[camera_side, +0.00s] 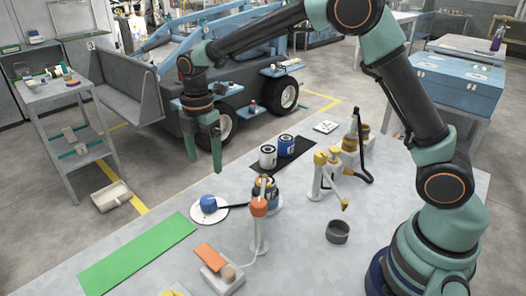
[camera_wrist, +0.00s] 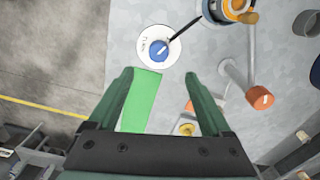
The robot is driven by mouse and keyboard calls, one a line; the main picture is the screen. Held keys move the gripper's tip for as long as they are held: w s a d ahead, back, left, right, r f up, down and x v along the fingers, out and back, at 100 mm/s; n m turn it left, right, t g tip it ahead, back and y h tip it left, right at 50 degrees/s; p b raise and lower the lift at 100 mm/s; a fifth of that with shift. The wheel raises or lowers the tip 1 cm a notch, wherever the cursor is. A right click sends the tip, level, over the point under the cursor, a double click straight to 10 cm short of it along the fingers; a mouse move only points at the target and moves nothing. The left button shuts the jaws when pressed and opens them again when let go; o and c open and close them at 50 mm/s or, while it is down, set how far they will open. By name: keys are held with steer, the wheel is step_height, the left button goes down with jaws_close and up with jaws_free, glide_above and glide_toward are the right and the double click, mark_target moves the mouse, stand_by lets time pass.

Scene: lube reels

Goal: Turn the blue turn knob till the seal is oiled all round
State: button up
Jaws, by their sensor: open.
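The blue turn knob (camera_side: 209,203) sits on a white round plate (camera_side: 222,214) on the table. It also shows in the wrist view (camera_wrist: 158,49), with a white mark on its top. My gripper (camera_side: 203,148) hangs above and to the left of the knob in the side view, fingers pointing down. In the wrist view my gripper (camera_wrist: 158,75) is open and empty, and the knob lies just beyond the gap between the fingertips. A can with an orange band (camera_side: 265,187) stands right of the plate. Its round top is cut off in the wrist view, so I cannot make out the seal's oil.
A post with an orange head (camera_side: 259,207) stands close to the can. Two cans (camera_side: 268,157) stand on a black mat. A yellow-topped stand (camera_side: 320,160) and a dark cup (camera_side: 338,232) are to the right. A green mat (camera_side: 138,252) lies flat at the left.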

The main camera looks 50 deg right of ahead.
mark_target(208, 199)
steer(key=shift+n, duration=0.4)
steer(key=f, duration=1.3)
steer(key=shift+w+a+f, duration=0.2)
steer(key=shift+a, duration=0.1)
jaws_close()
